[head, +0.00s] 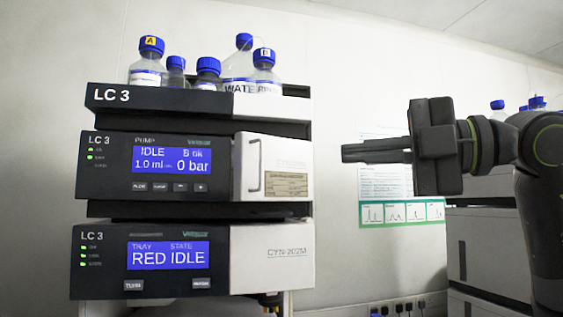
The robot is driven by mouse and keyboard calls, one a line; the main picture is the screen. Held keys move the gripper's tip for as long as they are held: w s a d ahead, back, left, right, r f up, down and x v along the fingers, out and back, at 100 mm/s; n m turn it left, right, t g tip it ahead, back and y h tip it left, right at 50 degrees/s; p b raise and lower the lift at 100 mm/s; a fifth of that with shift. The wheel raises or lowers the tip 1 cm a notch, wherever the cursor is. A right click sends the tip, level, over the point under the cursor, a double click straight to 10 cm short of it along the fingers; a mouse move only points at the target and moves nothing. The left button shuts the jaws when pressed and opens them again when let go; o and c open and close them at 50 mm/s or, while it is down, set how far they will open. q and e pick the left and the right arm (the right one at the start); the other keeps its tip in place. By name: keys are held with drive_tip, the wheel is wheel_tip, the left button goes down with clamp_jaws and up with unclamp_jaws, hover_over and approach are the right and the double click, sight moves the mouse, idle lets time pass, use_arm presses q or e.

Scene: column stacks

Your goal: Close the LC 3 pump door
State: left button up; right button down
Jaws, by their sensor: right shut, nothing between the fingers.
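The LC 3 pump module (160,190) is the middle unit of the LC 3 stack, with a blue screen reading IDLE and 0 bar. Its white pump door (284,158) covers the right part of its front and has a dark vertical handle (254,166) near its left edge. The door looks flush or nearly flush with the front; I cannot tell whether a small gap remains. My right gripper (347,152) is shut and empty, to the right of the door and apart from it, pointing left. My left gripper is not in view.
Blue-capped bottles (207,73) stand on top of the stack. A lower LC 3 module (150,284) sits under the pump. A poster (374,208) hangs on the wall behind my gripper. Another white instrument stack (483,262) stands behind my right arm.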

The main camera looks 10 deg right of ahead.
drive_tip(key=p, duration=0.4)
approach(243, 165)
drive_tip(key=s+a, duration=0.2)
drive_tip(key=s, duration=0.2)
drive_tip(key=w+p, duration=0.1)
drive_tip(key=w, duration=0.1)
drive_tip(key=w+a, duration=0.1)
drive_tip(key=shift+w+a+p, duration=0.25)
drive_tip(key=shift+w+p, duration=0.1)
drive_tip(key=shift+p, duration=0.05)
drive_tip(key=w+a, duration=0.4)
drive_tip(key=shift+w+a+f, duration=0.1)
drive_tip(key=shift+w+a, duration=0.1)
drive_tip(key=shift+s+d, duration=0.1)
drive_tip(key=shift+d, duration=0.1)
